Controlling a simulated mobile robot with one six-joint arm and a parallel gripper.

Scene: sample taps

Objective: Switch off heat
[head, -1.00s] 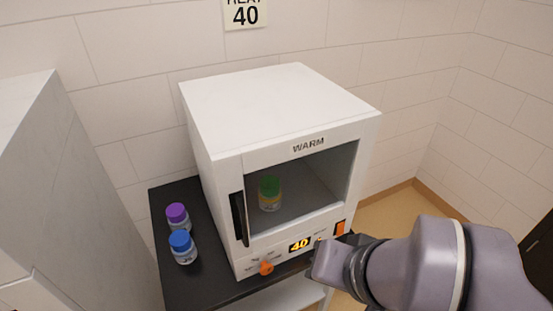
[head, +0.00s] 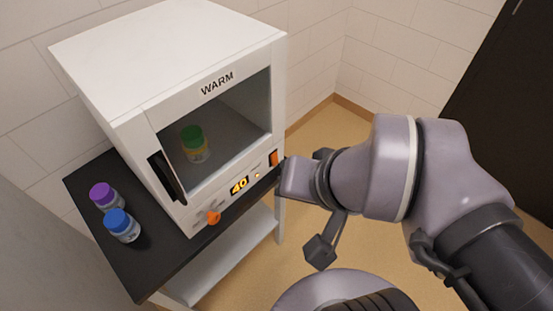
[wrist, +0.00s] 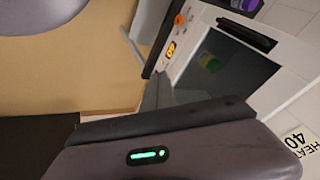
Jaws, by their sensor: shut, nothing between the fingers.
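The white warming cabinet (head: 185,60), marked WARM, has a lit orange display (head: 239,185) reading 40. An orange switch (head: 273,158) is at the right end of its front panel. An orange knob (head: 213,218) is at the left end. In the wrist view my gripper (wrist: 160,80) is shut and empty, its dark fingertips close to the panel beyond the display (wrist: 171,48). The switch is not visible there, and I cannot tell whether the fingers touch the panel. In the head view the arm's end is just right of the switch; its fingertips are hidden.
A green-capped jar (head: 194,146) is inside the cabinet. Purple-capped (head: 104,197) and blue-capped (head: 122,225) jars stand left of it on the black tabletop (head: 150,265). A HEAT 40 sign (wrist: 297,140) is on the wall. Floor (head: 350,100) is open to the right.

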